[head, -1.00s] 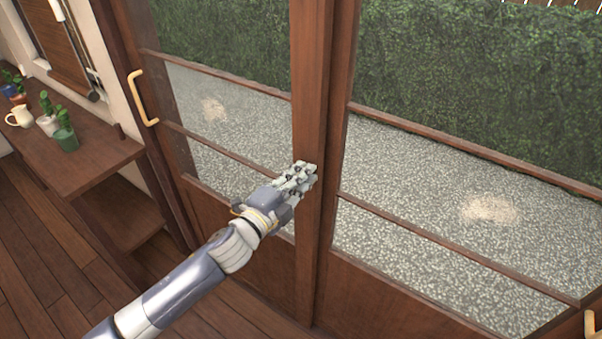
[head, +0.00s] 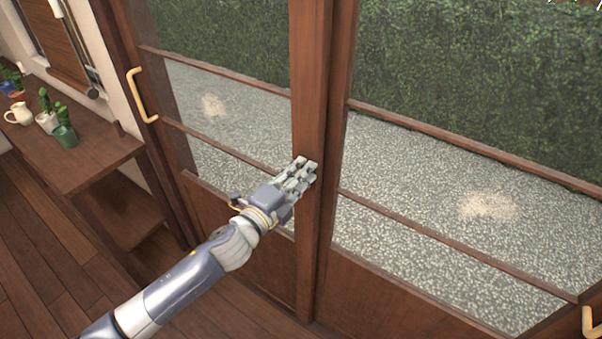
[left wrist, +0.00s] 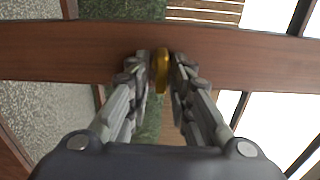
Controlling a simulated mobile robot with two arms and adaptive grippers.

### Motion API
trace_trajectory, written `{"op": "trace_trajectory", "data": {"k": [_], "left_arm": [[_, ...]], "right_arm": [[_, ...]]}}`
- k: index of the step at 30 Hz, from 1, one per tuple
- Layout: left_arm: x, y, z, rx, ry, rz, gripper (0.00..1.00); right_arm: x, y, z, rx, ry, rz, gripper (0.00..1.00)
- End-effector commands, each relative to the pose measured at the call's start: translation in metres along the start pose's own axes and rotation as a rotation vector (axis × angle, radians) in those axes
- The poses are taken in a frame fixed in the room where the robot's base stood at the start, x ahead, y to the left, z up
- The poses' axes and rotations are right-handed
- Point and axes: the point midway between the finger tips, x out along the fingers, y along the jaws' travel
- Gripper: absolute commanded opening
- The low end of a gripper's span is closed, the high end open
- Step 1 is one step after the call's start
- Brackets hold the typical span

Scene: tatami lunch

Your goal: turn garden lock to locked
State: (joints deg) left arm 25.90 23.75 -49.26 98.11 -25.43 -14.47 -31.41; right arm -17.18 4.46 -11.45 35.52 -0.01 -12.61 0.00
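The garden lock is a small brass-coloured knob (left wrist: 161,72) on the wooden door stile, seen in the left wrist view between my left gripper's fingertips. In the head view the lock is hidden behind my left gripper (head: 304,172), which is at the middle stile (head: 311,110) of the glass sliding doors. In the left wrist view the left gripper (left wrist: 160,75) has a finger on each side of the knob, closed in close around it; the knob stands with its long side along the fingers. My right gripper is not in view.
A brass door handle (head: 141,95) is on the left door's edge, and another handle (head: 591,322) is at the lower right. A wooden shelf (head: 85,165) with potted cacti (head: 64,130) and a white jug (head: 19,113) stands at the left. Gravel and a hedge lie beyond the glass.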

Motion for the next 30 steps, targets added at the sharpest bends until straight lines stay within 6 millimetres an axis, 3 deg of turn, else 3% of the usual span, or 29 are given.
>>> {"op": "trace_trajectory", "data": {"k": [14,30], "left_arm": [[-0.008,0.001,0.000,-0.002,-0.001,0.001,0.30],[-0.102,0.002,0.000,-0.003,-0.001,0.003,0.30]], "right_arm": [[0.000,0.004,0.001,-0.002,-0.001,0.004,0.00],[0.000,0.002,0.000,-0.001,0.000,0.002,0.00]]}}
